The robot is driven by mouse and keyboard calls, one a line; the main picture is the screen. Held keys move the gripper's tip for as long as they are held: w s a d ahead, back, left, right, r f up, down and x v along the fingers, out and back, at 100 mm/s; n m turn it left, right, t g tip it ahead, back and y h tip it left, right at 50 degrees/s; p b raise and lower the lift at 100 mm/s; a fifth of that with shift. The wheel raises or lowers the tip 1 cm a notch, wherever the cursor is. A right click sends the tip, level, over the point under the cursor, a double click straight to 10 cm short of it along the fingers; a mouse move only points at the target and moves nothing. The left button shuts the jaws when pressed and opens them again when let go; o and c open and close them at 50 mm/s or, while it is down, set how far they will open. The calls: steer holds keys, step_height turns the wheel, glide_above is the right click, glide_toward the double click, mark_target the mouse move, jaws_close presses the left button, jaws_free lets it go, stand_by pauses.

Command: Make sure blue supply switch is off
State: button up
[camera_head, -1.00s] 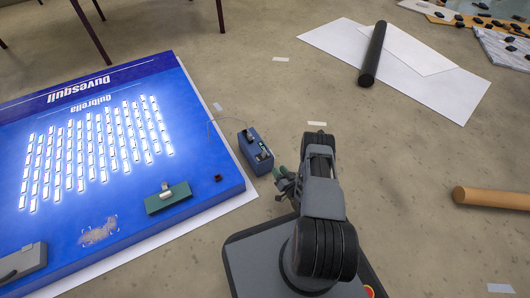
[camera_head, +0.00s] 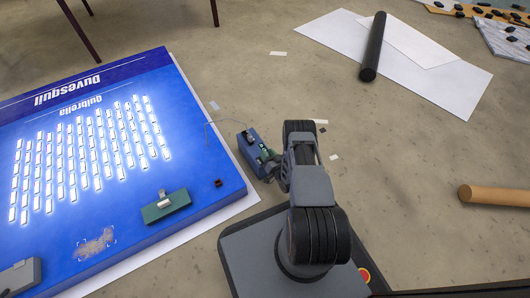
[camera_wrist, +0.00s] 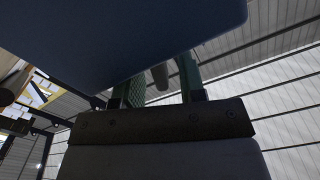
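The blue supply (camera_head: 248,153) is a small blue box on the floor beside the lightbox's right edge, with dark parts on its top. It also fills the top of the wrist view (camera_wrist: 120,35). My gripper (camera_head: 266,157) is at the supply's right side, its green fingers close to the box. In the wrist view the two green fingers (camera_wrist: 160,82) stand apart, partly hidden behind the supply. A small grey piece (camera_wrist: 160,76) shows between them; it may be the switch lever. I cannot tell whether the fingers touch it, nor which way the switch is set.
The lit blue lightbox (camera_head: 120,215) lies on the left, with a green block with a metal lever (camera_head: 166,205) and a grey block (camera_head: 20,276) on it. A thin wire loops at the supply's left. A black roll (camera_head: 373,48) and a tan roll (camera_head: 494,196) lie right.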

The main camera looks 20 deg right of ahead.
steer(key=shift+w+a, duration=0.15)
jaws_close()
stand_by(0.5)
steer(key=n, duration=0.2)
steer(key=a+n, duration=0.1)
steer(key=n, duration=0.1)
steer(key=shift+a+r+n, duration=0.15)
steer(key=shift+a+n, duration=0.05)
steer(key=shift+n, duration=0.1)
steer(key=shift+s+a+n+p, duration=0.1)
steer(key=shift+a+n+p, duration=0.15)
steer(key=shift+n, duration=0.8)
steer(key=shift+s+a+n+p, duration=0.1)
steer(key=shift+a+n, duration=0.25)
steer(key=shift+n, duration=0.7)
steer(key=shift+f, duration=0.2)
jaws_free()
